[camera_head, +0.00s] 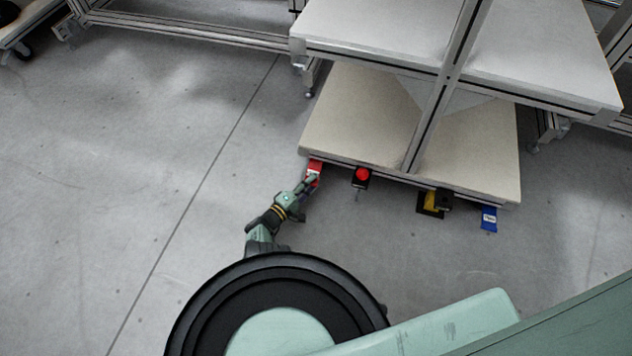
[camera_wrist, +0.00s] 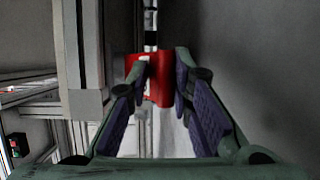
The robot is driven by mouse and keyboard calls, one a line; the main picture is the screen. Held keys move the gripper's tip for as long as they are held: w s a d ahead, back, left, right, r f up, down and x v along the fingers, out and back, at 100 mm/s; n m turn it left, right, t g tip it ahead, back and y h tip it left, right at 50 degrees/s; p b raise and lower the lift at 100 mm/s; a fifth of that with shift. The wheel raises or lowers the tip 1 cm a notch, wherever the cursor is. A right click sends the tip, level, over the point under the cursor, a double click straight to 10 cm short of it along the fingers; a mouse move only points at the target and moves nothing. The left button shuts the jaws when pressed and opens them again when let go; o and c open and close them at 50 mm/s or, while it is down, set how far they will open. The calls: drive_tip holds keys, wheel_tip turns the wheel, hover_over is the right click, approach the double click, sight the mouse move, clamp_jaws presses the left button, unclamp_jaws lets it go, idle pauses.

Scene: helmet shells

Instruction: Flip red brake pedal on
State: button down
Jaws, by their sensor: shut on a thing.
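The red brake pedal (camera_head: 314,166) is mounted at the left front corner of the cart's lower shelf, low near the floor. In the wrist view the red pedal (camera_wrist: 161,85) shows between the finger tips, with a pale marking on its left part. My gripper (camera_head: 310,180) reaches it from the front, and its fingers (camera_wrist: 167,75) are closed on the pedal from both sides. The fingers partly cover the pedal, so I cannot tell whether it is flipped up or down.
A red round button (camera_head: 362,174) sits right of the pedal on the same shelf edge. A yellow and black device (camera_head: 432,202) and a blue pedal (camera_head: 489,218) hang farther right. The lower shelf (camera_head: 360,115) is bare. The grey floor (camera_head: 150,180) to the left is clear.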

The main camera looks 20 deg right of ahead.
drive_tip(key=shift+f, duration=0.35)
drive_tip(key=c, duration=1.6)
unclamp_jaws()
drive_tip(key=shift+d, duration=0.2)
drive_tip(key=shift+a, duration=0.1)
